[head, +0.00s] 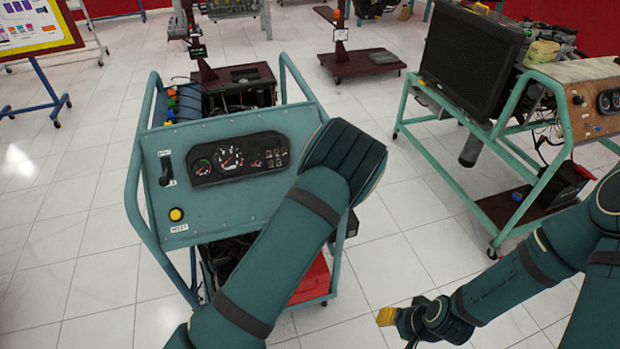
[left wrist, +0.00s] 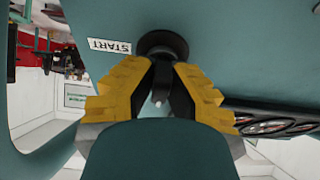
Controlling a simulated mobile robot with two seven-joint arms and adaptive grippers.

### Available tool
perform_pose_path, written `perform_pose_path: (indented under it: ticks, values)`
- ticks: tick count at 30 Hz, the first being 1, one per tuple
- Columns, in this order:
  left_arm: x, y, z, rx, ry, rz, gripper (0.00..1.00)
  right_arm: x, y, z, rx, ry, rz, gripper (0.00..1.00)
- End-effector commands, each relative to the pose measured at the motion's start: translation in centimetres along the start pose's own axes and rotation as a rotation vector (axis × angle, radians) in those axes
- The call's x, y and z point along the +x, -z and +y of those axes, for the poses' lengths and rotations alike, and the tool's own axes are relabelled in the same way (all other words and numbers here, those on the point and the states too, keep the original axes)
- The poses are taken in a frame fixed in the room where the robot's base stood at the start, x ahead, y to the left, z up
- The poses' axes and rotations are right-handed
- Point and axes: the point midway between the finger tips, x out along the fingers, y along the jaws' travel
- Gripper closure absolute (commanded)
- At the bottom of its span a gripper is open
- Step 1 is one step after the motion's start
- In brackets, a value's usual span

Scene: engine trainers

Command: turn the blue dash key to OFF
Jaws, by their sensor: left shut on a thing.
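The blue-teal dash panel (head: 225,180) stands on a wheeled engine trainer at left centre in the head view. In the left wrist view, my left gripper (left wrist: 165,76) has its yellow fingers shut on a dark key (left wrist: 161,92) in front of a round black collar (left wrist: 162,44). An upside-down START label (left wrist: 109,46) lies beside the collar. The key looks black there, and its exact turn is hard to read. In the head view my left forearm and wrist hide the key and gripper. My right gripper (head: 400,318) is low at right, away from the panel; its opening is unclear.
The panel carries a gauge cluster (head: 238,158), a black lever (head: 166,170) and a yellow button (head: 176,214). The trainer's tubular frame (head: 133,190) edges it. Another trainer with a radiator (head: 468,55) stands at right. Open tiled floor lies between them.

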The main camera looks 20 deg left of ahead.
Motion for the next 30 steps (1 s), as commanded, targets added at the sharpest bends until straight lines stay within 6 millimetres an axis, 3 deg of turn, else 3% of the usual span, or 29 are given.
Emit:
perform_pose_path:
  ticks: [9,12,13,23,30]
  values:
    - [0.1,-0.3,-0.2,-0.003,0.004,-0.006,1.00,0.0,0.0,0.0,0.000,0.000,0.000,0.53]
    - [0.1,-0.3,-0.2,-0.002,0.004,-0.005,0.60,0.0,0.0,0.0,0.000,0.000,0.000,0.53]
    - [0.1,-0.3,-0.2,-0.002,0.004,-0.005,0.59,0.0,0.0,0.0,0.000,0.000,0.000,0.53]
    - [-0.2,-0.1,0.0,-0.002,0.001,-0.002,0.59,0.0,0.0,0.0,0.000,0.000,0.000,0.53]
    - [-3.4,-0.1,0.0,-0.002,-0.001,-0.002,0.59,0.0,0.0,0.0,0.000,0.000,0.000,0.53]
